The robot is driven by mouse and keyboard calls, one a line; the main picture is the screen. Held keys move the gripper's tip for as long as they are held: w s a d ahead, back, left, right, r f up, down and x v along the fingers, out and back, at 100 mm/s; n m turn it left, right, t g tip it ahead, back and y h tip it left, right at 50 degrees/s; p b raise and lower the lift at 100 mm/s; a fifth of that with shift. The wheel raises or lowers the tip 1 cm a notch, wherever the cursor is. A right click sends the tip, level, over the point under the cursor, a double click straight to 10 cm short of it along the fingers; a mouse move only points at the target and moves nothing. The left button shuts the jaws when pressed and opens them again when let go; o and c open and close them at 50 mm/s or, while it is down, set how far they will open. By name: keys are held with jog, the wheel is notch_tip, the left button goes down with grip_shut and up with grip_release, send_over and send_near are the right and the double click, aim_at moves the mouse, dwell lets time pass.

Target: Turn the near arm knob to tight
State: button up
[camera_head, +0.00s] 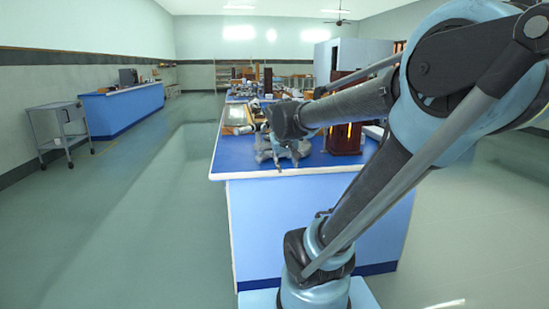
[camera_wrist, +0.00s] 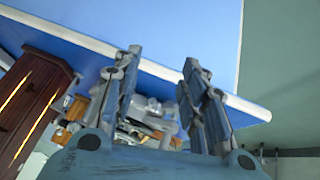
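A grey spectrometer (camera_head: 290,153) stands on the near end of the blue bench, partly covered by my arm. In the wrist view its metal parts (camera_wrist: 152,117) show behind and between my fingers, with some brass-coloured pieces. I cannot make out the near arm knob in either view. My gripper (camera_head: 276,160) is at the spectrometer, over the bench's near end. In the wrist view my gripper (camera_wrist: 162,62) has its two fingers well apart, with nothing held between them. I cannot tell whether a finger touches the spectrometer.
The blue benchtop (camera_head: 238,170) is clear at its near left corner. A dark wooden cabinet with glowing slits (camera_head: 343,138) stands right of the spectrometer; it also shows in the wrist view (camera_wrist: 35,95). More instruments stand farther back. A grey cart (camera_head: 60,128) stands far left.

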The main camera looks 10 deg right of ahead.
jog(key=w+a+r+t, duration=0.35)
jog(key=w+r, duration=0.25)
jog(key=w, duration=0.5)
jog(key=shift+n+g, duration=0.3)
jog(key=shift+g, duration=0.15)
jog(key=shift+x, duration=8.4)
jog(key=shift+a, duration=0.15)
grip_shut()
